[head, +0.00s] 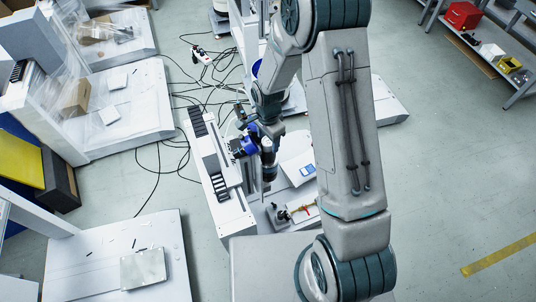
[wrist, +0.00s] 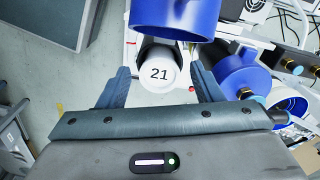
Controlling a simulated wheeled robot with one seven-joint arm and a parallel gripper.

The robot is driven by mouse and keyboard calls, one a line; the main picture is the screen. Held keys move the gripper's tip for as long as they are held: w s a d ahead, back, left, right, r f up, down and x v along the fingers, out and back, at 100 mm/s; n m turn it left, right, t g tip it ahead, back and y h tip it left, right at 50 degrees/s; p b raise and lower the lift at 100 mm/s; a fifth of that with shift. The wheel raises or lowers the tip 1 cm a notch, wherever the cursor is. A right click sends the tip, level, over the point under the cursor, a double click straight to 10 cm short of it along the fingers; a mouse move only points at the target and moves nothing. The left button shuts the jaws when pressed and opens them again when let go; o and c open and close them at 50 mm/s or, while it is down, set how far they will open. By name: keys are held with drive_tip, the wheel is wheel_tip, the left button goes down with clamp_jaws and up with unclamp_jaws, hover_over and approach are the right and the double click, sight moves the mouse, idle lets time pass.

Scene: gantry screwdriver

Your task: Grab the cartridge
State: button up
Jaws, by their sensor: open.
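A cylinder with a white end marked "21" (wrist: 160,75), which looks like the cartridge, sits in the middle of the wrist view. A blue round part (wrist: 174,16) covers its upper side. My gripper (wrist: 160,68) is open, with one finger to each side of the white end. No contact with the fingers is visible, and I cannot tell how deep the cylinder lies between them. In the head view, a blue and black tool assembly (head: 247,146) is beside the end of my arm. My gripper is hard to make out there.
More blue cylindrical parts (wrist: 240,77) lie close to the right finger. A white gantry bench (head: 228,210) with black racks stands below my arm. Black cables (head: 160,165) cross the floor to the left. Open floor (head: 450,180) lies to the right.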

drive_tip(key=shift+f, duration=0.4)
clamp_jaws()
